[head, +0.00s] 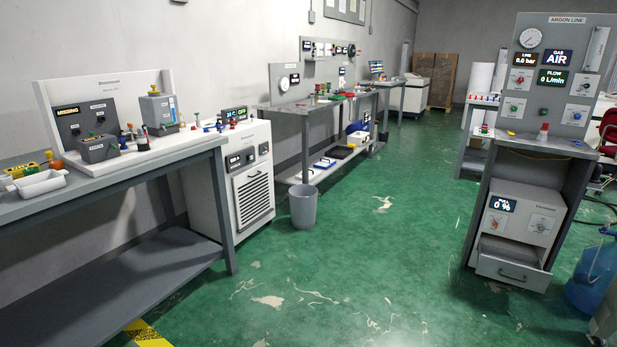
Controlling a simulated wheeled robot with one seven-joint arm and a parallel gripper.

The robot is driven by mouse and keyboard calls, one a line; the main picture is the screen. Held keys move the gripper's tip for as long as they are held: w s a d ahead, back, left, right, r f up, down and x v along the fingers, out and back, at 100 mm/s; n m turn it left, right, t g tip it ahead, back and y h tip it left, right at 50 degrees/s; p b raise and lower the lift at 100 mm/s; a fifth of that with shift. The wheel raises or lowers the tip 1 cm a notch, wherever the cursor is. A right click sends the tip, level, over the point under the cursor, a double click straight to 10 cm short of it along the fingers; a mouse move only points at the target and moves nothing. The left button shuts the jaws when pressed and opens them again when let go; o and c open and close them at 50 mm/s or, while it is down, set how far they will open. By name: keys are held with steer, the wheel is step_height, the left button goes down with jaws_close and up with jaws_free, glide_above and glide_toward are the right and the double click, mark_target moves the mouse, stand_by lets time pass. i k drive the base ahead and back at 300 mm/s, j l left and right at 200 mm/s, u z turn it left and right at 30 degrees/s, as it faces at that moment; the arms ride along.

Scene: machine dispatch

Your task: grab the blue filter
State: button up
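I cannot make out with certainty which item is the blue filter. Small blue pieces (219,122) show among red and dark fittings at the right end of the left bench, too small to identify. A small dark bluish piece (577,142) lies at the right of the argon stand's top, also too small to tell. My gripper is not in view.
The left bench (120,174) carries a grey unit, a white tray (40,184) and fittings. A white chiller (247,175) and a grey bin (302,206) stand beyond it. The argon stand (520,150) has an open drawer (512,268). Green floor between is clear.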

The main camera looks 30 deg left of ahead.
mark_target(325, 164)
steer(key=u, duration=0.25)
steer(key=i+u, duration=0.2)
steer(key=i, duration=8.45)
steer(key=i+u, duration=0.3)
steer(key=i, duration=0.35)
steer(key=i+l+u, duration=0.3)
steer(key=i, duration=0.35)
